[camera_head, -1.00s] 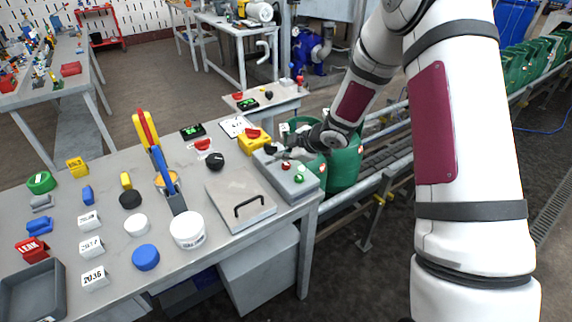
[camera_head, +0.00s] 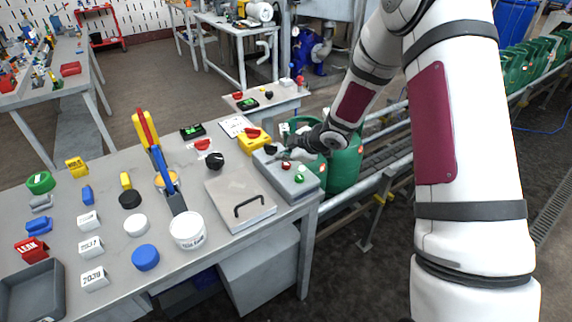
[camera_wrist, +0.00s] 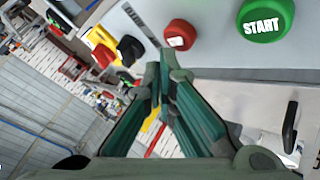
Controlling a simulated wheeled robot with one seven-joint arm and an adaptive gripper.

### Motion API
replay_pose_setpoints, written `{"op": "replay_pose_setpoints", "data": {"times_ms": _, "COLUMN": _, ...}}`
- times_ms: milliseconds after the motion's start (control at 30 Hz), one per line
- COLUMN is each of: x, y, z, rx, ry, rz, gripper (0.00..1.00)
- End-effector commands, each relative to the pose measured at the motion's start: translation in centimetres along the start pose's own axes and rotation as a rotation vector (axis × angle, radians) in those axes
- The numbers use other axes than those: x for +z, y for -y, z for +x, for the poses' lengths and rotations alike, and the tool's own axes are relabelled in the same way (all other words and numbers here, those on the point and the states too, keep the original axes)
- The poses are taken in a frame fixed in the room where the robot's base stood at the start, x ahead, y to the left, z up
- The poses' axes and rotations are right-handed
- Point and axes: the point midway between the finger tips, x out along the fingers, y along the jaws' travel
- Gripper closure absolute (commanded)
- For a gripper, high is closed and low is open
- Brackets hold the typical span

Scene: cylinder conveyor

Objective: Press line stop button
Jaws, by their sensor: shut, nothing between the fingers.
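The red stop button (camera_head: 286,165) sits on a grey control box (camera_head: 279,182) at the right end of the table. It also shows at the top of the wrist view (camera_wrist: 180,33), with blurred white lettering. A green button (camera_head: 299,178) stands beside it, marked START in the wrist view (camera_wrist: 265,18). My gripper (camera_head: 279,156) hangs over the box, just behind the red button in the head view. In the wrist view my fingertips (camera_wrist: 164,76) are together and empty, close to the red button. I cannot tell whether they touch it.
A grey lid with a black handle (camera_head: 241,203) lies left of the control box. Green canisters (camera_head: 346,165) stand on the conveyor behind. Jars, blocks and labels fill the table's left.

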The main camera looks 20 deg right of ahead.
Motion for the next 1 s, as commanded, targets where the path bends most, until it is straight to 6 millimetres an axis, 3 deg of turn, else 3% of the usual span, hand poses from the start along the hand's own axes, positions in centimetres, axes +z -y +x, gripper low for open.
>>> {"op": "replay_pose_setpoints", "data": {"times_ms": 1000, "x": 0.51, "y": 0.55, "z": 0.74, "rx": -0.001, "ry": 0.0, "rz": 0.001, "gripper": 1.0}}
